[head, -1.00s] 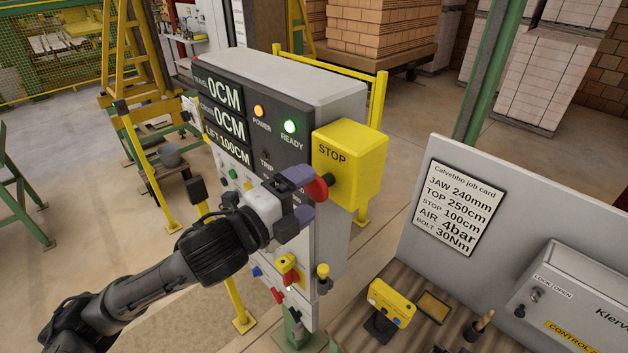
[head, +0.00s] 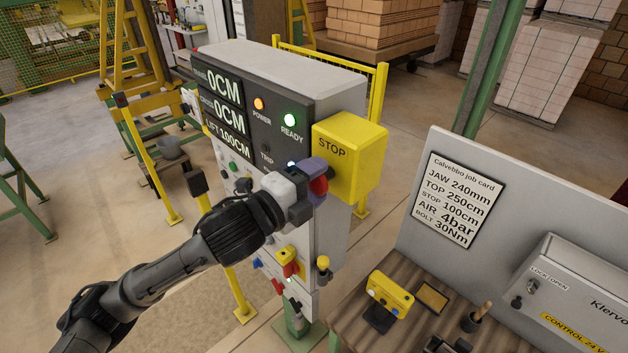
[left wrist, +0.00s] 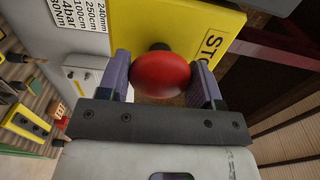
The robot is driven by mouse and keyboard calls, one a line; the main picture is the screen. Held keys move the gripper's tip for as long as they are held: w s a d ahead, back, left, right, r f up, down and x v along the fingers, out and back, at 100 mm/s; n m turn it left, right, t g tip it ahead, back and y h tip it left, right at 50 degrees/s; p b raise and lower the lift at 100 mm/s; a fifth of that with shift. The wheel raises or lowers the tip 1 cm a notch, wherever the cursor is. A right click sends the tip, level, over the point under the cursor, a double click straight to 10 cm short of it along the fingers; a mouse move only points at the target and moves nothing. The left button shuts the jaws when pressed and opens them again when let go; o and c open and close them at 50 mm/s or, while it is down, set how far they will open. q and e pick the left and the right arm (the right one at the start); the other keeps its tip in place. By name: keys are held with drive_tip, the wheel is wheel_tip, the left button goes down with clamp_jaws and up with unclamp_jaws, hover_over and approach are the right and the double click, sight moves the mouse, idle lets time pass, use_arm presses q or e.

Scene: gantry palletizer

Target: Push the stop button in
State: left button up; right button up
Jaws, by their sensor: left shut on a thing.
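The stop button is a red mushroom head (head: 319,186) on the front of the yellow box (head: 352,160) marked STOP. The box is fixed to the right side of the grey control cabinet (head: 290,75). My left gripper (head: 312,187) is at the button, shut on its red head. In the left wrist view the red head (left wrist: 161,75) sits between the two purple fingers, with the yellow box (left wrist: 185,22) behind it. The dark stem shows just above the head. In the head view the fingers hide part of the button. My right gripper is not in view.
The cabinet carries readouts, a lit orange POWER lamp (head: 259,104) and a lit green READY lamp (head: 290,120). Small switches sit below my gripper. A bench (head: 345,330) with a yellow device (head: 390,294) and a job card (head: 459,200) stands to the right. Yellow rails stand around the cabinet.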

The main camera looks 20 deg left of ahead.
use_arm(q)
drive_tip(key=c, duration=0.7)
drive_tip(key=shift+w+d+r+p, duration=0.1)
drive_tip(key=shift+w+d+p, duration=0.1)
drive_tip(key=shift+w+p, duration=0.45)
drive_tip(key=shift+s+f, duration=0.1)
drive_tip(key=shift+f, duration=0.1)
drive_tip(key=o, duration=1.1)
drive_tip(key=shift+d+r, duration=0.1)
drive_tip(key=shift+o, duration=0.9)
drive_tip(key=b+v, duration=0.4)
drive_tip(key=v, duration=0.9)
drive_tip(key=shift+s+a, duration=0.25)
drive_tip(key=shift+s, duration=0.1)
